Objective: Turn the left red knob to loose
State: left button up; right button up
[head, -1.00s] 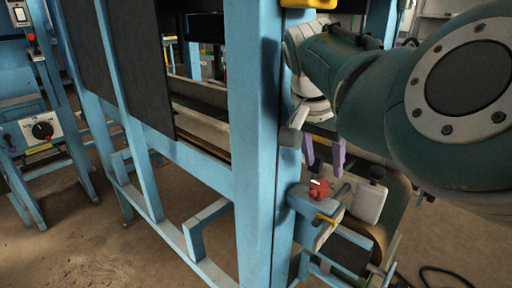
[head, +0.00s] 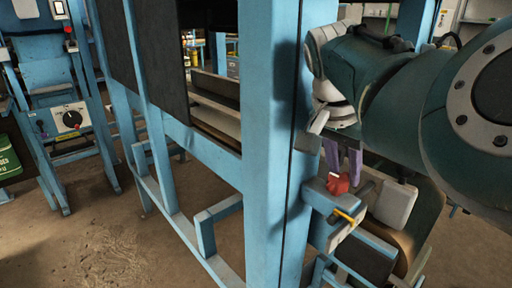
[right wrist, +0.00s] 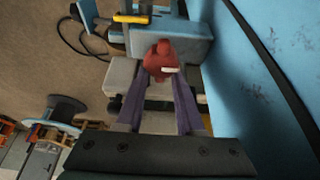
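The red knob (head: 339,183) sits on a small blue bracket on the right side of the blue frame post. It also shows in the right wrist view (right wrist: 160,55), with a small pale mark on its side. My right gripper (head: 343,172) has two purple fingers pointing down just above the knob. In the right wrist view its fingertips (right wrist: 164,74) are apart, with a gap between them, and the knob is in line with that gap. I cannot tell whether either finger touches the knob. My left gripper is not in view.
The blue post (head: 268,140) stands close beside my right arm. A yellow-tipped lever (head: 345,216) is just below the knob, and a grey block (head: 393,203) is right of it. A panel with a black dial (head: 71,118) stands at the left. Open floor lies at lower left.

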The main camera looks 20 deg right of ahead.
grip_shut()
